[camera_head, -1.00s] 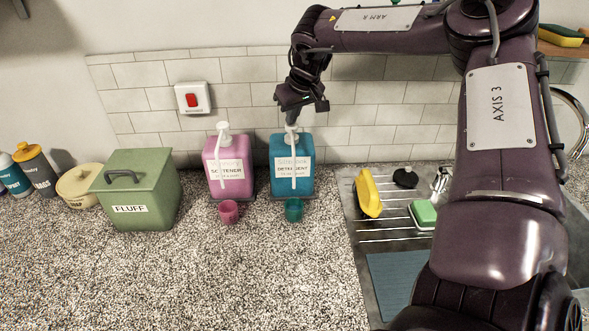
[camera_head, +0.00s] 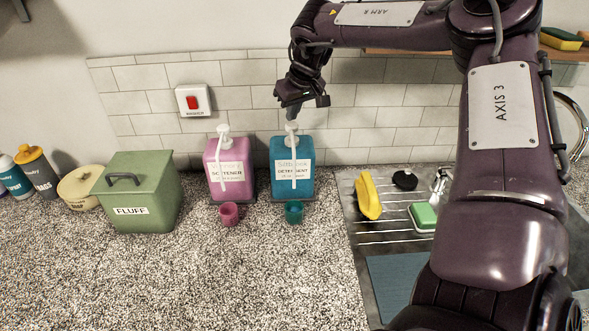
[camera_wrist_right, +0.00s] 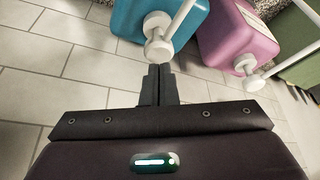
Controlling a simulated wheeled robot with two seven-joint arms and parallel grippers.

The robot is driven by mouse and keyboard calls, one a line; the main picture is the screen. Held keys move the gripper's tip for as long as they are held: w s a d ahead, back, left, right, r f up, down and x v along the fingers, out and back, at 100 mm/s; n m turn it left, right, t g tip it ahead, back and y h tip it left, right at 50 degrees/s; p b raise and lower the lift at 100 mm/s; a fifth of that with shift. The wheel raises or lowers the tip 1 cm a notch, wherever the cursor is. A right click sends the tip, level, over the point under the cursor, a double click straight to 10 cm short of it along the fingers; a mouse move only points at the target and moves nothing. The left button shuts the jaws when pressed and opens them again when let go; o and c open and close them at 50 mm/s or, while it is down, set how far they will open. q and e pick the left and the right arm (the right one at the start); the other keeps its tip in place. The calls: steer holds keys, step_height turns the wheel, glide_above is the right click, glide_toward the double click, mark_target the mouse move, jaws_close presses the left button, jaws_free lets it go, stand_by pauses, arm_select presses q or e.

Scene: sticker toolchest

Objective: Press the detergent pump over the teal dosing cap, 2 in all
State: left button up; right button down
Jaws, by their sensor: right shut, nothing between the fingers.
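The blue detergent bottle (camera_head: 305,180) stands upright at the back of the counter, its white pump head (camera_head: 291,128) on top and its long spout hanging in front. The teal dosing cap (camera_head: 294,212) stands on the counter in front of it, below the spout; its contents are too small to tell. My right gripper (camera_head: 292,116) is shut and empty, pointing down just above the pump head; contact is unclear. In the right wrist view, the shut fingers (camera_wrist_right: 158,72) appear beside the white pump head (camera_wrist_right: 159,47). My left gripper is not in view.
The pink softener bottle (camera_head: 217,184) and pink cap (camera_head: 229,213) stand close on the left. A green FLUFF box (camera_head: 150,185) is farther left. A sink rack with a yellow item (camera_head: 368,196) and green sponge (camera_head: 423,216) lies right. The front counter is clear.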

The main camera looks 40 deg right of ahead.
steer(key=shift+r, duration=0.15)
stand_by(0.4)
steer(key=shift+r+p, duration=1.45)
steer(key=shift+r, duration=1.5)
